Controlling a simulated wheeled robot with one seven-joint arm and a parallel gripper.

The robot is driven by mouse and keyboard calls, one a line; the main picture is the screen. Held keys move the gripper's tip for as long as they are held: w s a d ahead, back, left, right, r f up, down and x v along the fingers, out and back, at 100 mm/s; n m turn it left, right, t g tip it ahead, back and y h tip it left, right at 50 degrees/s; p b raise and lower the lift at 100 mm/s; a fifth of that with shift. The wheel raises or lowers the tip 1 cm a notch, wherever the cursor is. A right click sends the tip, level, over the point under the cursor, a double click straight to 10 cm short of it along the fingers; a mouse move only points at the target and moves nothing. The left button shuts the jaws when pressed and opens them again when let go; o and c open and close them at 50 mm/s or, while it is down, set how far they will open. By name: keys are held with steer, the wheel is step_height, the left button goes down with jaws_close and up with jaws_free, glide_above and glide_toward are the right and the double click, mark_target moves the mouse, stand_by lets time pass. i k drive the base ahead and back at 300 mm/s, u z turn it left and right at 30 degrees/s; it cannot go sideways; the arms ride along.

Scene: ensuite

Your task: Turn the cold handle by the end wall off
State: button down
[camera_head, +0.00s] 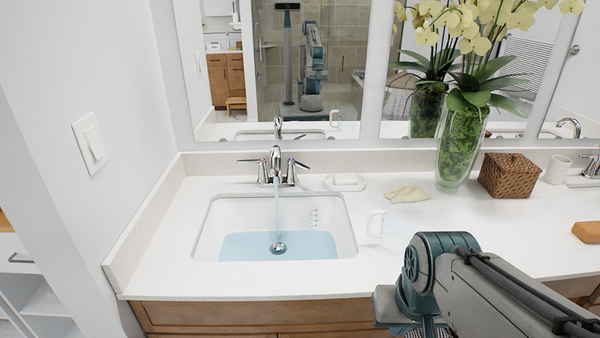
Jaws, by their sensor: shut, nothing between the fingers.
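The sink (201,235) by the left end wall has a chrome faucet (276,165) with a lever handle on each side. A stream of water (277,215) runs from the spout into the basin, where blue-tinted water (235,246) stands around the drain. The left lever (250,160) points left toward the end wall. The right lever (299,164) points right and slightly toward me. I cannot read any hot or cold marks. My arm comes in at the lower right, well apart from the faucet, and bends down past the bottom edge. My gripper's fingers are not visible.
A white dish (345,183), a beige cloth (407,194) and a clear object with a white handle (376,223) lie right of the basin. A tall orchid vase (459,150), wicker box (508,175) and cup (557,169) stand farther right. Mirrors (330,100) rise behind.

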mark_target(291, 160)
steer(key=k, duration=0.65)
steer(key=u, duration=0.8)
steer(key=i, duration=1.05)
steer(key=z, duration=0.65)
steer(key=i, duration=0.4)
